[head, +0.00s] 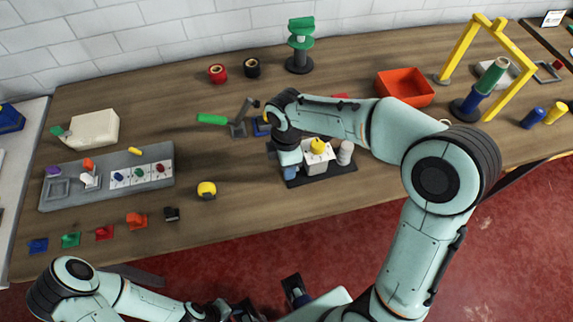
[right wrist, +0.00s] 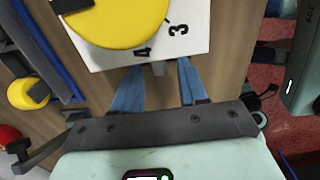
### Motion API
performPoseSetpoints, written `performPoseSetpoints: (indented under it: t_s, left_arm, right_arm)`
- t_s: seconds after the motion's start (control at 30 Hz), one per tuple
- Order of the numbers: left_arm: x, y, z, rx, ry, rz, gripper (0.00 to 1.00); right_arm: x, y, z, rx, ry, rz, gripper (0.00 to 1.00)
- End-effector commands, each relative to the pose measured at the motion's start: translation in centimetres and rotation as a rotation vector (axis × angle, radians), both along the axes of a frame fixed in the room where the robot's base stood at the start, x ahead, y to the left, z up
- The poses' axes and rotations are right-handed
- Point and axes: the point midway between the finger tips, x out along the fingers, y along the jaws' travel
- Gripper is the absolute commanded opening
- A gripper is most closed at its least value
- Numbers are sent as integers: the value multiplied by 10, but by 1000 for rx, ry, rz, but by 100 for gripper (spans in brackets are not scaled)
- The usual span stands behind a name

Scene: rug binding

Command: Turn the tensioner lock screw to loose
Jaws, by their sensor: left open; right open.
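A white block with a round yellow knob (head: 318,146) stands on a dark base (head: 340,173). In the right wrist view, the yellow knob (right wrist: 110,18) sits over a white face (right wrist: 195,32) marked 3 and 4. A small grey stub (right wrist: 158,68) shows at that face's near edge; I cannot tell if it is the lock screw. My right gripper (right wrist: 157,88) is open, its blue fingers apart on either side of the stub, with nothing clearly held. In the head view it is partly hidden beside the block. My left gripper (head: 268,304) is open and empty at the bottom edge, off the table.
A grey cylinder (head: 345,153) stands right of the block. A green-handled lever (head: 213,119) is left of it. A grey tray (head: 110,180), yellow roll (head: 207,190), red bin (head: 405,88), green-topped stand (head: 300,45) and yellow frame (head: 460,48) share the table. Bare wood lies at front centre.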

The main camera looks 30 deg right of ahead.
Motion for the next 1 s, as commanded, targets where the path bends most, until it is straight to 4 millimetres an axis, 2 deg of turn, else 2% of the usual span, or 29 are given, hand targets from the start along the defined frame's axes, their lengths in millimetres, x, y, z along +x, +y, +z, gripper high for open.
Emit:
performPoseSetpoints:
  t_s: [0.13, 0.4, 0.53, 1.0]
  left_arm:
    - [0, 0, -1, 0, 0, 0, 43]
    - [0, 0, -1, 0, 0, 0, 43]
    - [0, 0, -1, 0, 0, 0, 43]
    - [1, 0, 3, 0, -1, -1, 43]
  right_arm:
    - [0, 0, -8, -1, 1, 0, 43]
    - [0, 0, -9, 0, 0, 0, 43]
    - [0, 0, -9, 0, 0, -1, 0]
    - [-1, 0, -8, 0, 0, 67, 0]
